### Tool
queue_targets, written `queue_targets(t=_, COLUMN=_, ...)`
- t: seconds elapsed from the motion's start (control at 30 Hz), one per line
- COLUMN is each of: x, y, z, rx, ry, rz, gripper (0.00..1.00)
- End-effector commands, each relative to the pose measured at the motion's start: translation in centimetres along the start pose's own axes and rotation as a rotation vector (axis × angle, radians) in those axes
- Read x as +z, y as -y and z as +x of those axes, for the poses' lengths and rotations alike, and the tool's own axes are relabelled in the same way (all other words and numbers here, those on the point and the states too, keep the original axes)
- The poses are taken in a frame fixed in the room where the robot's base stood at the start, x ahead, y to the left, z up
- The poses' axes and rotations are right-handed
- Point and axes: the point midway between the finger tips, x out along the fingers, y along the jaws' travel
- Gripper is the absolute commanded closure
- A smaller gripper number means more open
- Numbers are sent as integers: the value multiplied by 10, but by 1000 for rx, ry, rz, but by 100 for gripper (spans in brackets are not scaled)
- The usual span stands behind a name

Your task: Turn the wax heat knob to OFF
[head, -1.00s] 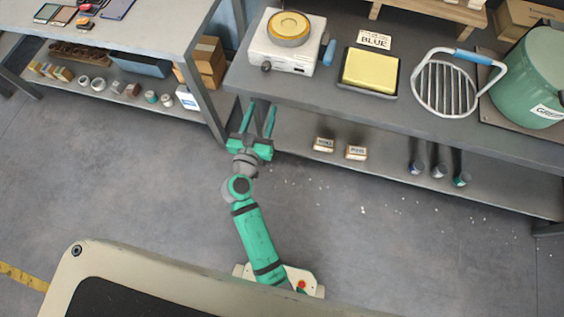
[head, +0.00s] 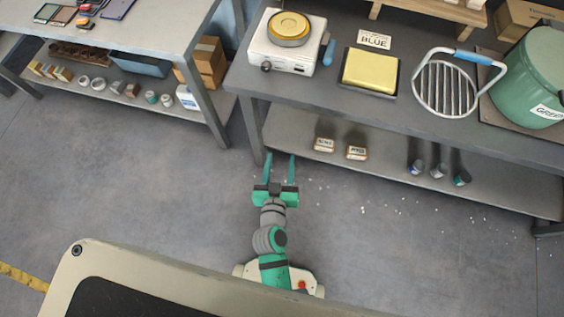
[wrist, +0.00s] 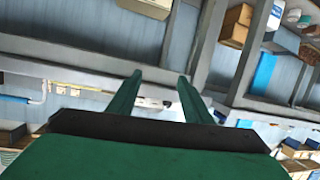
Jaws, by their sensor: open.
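The wax heat knob (head: 266,66) is a small dark dial on the front left of the white hot plate unit (head: 258,47) in the head view. A gold round pan (head: 289,28) sits on top of that unit. The knob's pointer is too small to read. My green gripper (head: 280,160) is open and empty, below and in front of the bench, well apart from the knob. In the wrist view, its two green fingers (wrist: 155,95) stand apart with nothing between them. I cannot make out the knob in the wrist view.
The grey bench (head: 390,117) also holds a yellow block in a dark tray (head: 370,70), a wire rack (head: 447,87) and a green pot (head: 530,80). A lower shelf (head: 390,167) holds small boxes and cups. A second table (head: 150,35) stands at left. The floor between them is open.

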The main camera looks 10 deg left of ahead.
Motion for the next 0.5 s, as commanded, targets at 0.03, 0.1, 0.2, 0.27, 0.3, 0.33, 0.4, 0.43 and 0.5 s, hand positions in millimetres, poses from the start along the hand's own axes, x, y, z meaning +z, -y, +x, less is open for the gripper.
queue_targets(t=0.03, x=3, y=-3, z=-6, rx=-2, ry=6, rz=1, gripper=55)
queue_targets(t=0.1, x=6, y=-4, z=-13, rx=-7, ry=11, rz=2, gripper=55)
queue_targets(t=0.2, x=8, y=-6, z=-20, rx=-12, ry=13, rz=3, gripper=55)
queue_targets(t=0.27, x=8, y=-7, z=-22, rx=-14, ry=14, rz=4, gripper=55)
queue_targets(t=0.3, x=9, y=-7, z=-24, rx=-15, ry=14, rz=4, gripper=55)
queue_targets(t=0.33, x=9, y=-7, z=-24, rx=-15, ry=14, rz=4, gripper=55)
queue_targets(t=0.4, x=9, y=-7, z=-25, rx=-16, ry=14, rz=4, gripper=55)
queue_targets(t=0.43, x=9, y=-7, z=-25, rx=-16, ry=14, rz=4, gripper=55)
queue_targets(t=0.5, x=9, y=-7, z=-25, rx=-16, ry=14, rz=4, gripper=55)
